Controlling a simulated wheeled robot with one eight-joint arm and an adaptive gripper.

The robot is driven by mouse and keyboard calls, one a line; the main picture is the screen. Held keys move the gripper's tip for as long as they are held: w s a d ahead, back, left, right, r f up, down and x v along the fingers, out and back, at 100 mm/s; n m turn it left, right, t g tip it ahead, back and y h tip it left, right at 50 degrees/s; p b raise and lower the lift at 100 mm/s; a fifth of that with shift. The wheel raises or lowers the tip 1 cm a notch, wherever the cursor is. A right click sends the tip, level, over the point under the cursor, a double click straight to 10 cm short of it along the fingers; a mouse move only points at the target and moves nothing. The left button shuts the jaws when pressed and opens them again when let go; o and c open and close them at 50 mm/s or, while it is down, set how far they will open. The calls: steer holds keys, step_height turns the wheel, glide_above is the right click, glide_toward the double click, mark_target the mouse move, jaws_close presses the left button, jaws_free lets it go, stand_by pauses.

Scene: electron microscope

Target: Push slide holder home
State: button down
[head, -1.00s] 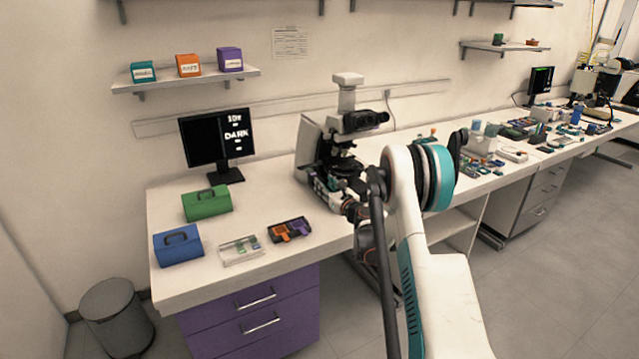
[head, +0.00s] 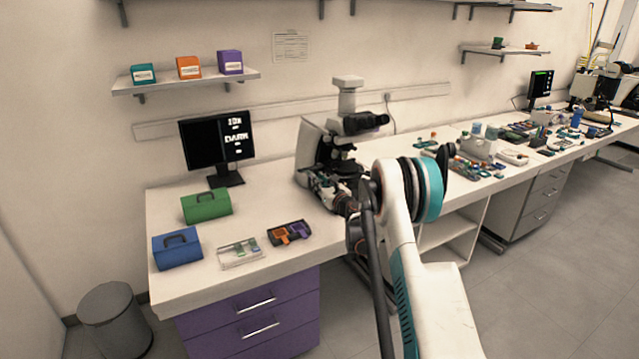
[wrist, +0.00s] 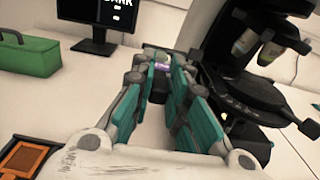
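The microscope (head: 318,148) stands on the bench, and its dark round stage (wrist: 255,95) fills the right of the wrist view. My gripper (wrist: 164,76) reaches in low beside the stage, its teal-sided fingers converging away from the camera. A small purple and pale green piece (wrist: 163,67) shows at the fingertips; I cannot tell whether it is the slide holder, or whether the fingers touch it. In the head view my gripper (head: 325,188) is small and partly hidden at the microscope's front left. A dark tray (head: 289,232) holds an orange piece and a purple piece.
A clear slide box (head: 240,252), a blue case (head: 177,248) and a green case (head: 206,207) stand on the bench's left part. A monitor (head: 218,142) stands behind. The microscope is close on my gripper's right in the wrist view. Bare bench lies between monitor and tray.

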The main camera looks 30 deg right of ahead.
steer(key=d, duration=0.8)
steer(key=shift+w+d+b, duration=0.15)
steer(key=shift+d+b, duration=0.05)
steer(key=shift+b, duration=0.2)
steer(key=c, duration=1.6)
jaws_free()
steer(key=shift+o, duration=0.2)
steer(key=s, duration=1.2)
steer(key=shift+d, duration=0.2)
